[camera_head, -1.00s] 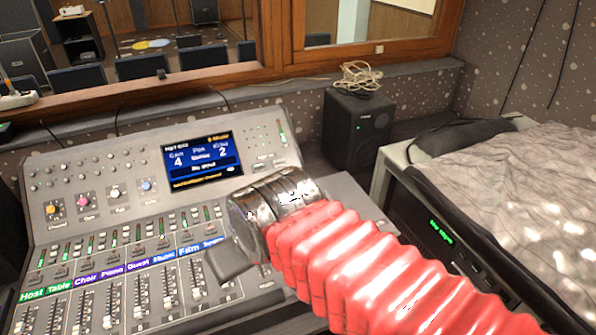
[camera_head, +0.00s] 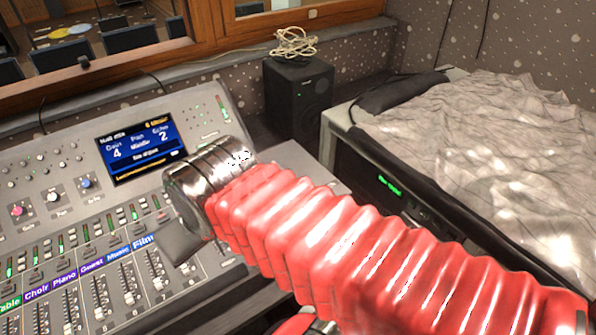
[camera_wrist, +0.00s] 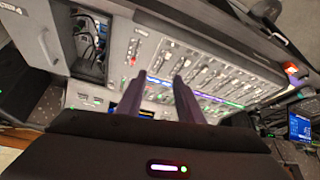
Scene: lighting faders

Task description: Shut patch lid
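In the wrist view, an open compartment (camera_wrist: 90,42) with dark cables inside shows at the upper left. A grey panel with a handle (camera_wrist: 38,32) stands at its left and looks like the raised patch lid. My gripper (camera_wrist: 159,82) shows there as two dark fingers spread apart with nothing between them. The fingers point toward the fader rows, to the right of the compartment. In the head view, my arm's red sleeve and metal cuff hide part of the mixing desk (camera_head: 30,235).
The desk's screen (camera_head: 140,150) is lit. A black speaker (camera_head: 298,100) with a coiled cable (camera_head: 294,42) stands behind. A rack unit (camera_head: 385,190) under a crumpled grey cloth (camera_head: 490,170) stands right of the desk, near my arm.

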